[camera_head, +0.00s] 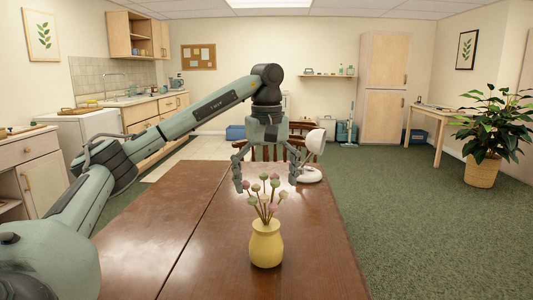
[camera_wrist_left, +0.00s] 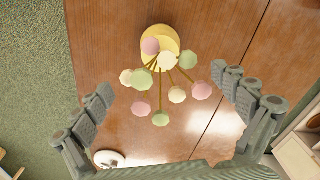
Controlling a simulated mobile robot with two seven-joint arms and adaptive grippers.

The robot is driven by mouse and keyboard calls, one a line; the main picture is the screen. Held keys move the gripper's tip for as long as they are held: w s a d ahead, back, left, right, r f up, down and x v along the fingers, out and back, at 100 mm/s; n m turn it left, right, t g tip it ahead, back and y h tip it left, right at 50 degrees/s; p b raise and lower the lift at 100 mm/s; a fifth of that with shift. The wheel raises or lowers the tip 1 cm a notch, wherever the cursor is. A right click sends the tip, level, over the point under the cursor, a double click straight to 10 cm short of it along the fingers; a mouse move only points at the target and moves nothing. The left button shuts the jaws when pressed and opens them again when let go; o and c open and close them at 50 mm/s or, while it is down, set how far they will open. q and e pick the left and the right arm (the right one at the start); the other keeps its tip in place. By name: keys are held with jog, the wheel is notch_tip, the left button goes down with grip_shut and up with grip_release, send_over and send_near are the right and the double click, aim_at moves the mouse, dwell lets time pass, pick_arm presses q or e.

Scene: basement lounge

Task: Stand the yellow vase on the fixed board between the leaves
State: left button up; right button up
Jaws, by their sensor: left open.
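The yellow vase (camera_head: 266,245) stands upright on the brown wooden table, holding several pink and green ball-shaped flowers. In the left wrist view the vase (camera_wrist_left: 172,38) shows from above, partly covered by its flowers. A seam runs along the tabletop (camera_head: 160,225); the vase stands on the section right of it in the head view. Only this one seam shows clearly, so I cannot tell which section is the fixed board. My left gripper (camera_head: 266,172) is open and empty, fingers spread above and behind the flowers, apart from the vase body. My right gripper is out of view.
A white lamp (camera_head: 309,174) stands at the table's far right, and a wooden chair (camera_head: 298,131) is at the far end. The tabletop left of the seam is clear. Green carpet (camera_head: 400,220) lies beyond the right edge, with a potted plant (camera_head: 483,170).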

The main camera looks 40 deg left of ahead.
pick_arm(q)
jog(key=shift+r, duration=4.05)
jog(key=shift+d, duration=0.1)
